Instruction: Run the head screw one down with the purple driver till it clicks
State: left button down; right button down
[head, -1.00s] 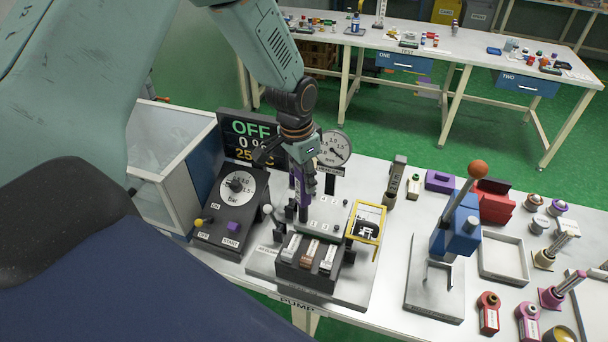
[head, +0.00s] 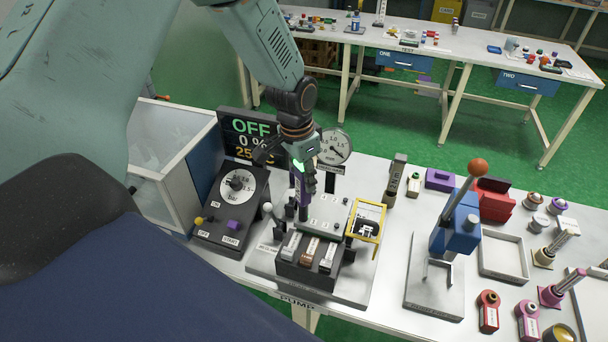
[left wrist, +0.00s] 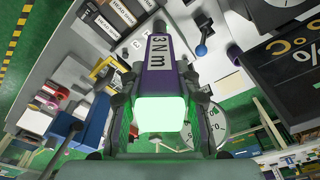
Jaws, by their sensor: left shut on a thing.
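My left gripper (head: 302,172) is shut on the purple driver (head: 297,190), which stands upright with its shaft pointing down. In the left wrist view the driver (left wrist: 157,62) reads "3 Nm" and its end cap (left wrist: 160,114) glows bright green. The shaft comes down at the left end of the grey pump head plate (head: 335,209), which carries small numbers. Head screw one is hidden or too small to make out, so I cannot tell how deep it sits. My right gripper is not in view.
A black block with labelled pieces (head: 307,275) stands in front of the plate, and a yellow-framed holder (head: 380,216) to its right. A round gauge (head: 334,147) and the display reading OFF (head: 247,137) stand behind. A blue press (head: 456,230) stands farther right.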

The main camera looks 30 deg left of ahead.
pick_arm(q)
jog(key=shift+r, duration=0.1)
jog(key=shift+w+r+p, duration=0.1)
jog(key=shift+r+p, duration=0.8)
jog(key=shift+r, duration=1.45)
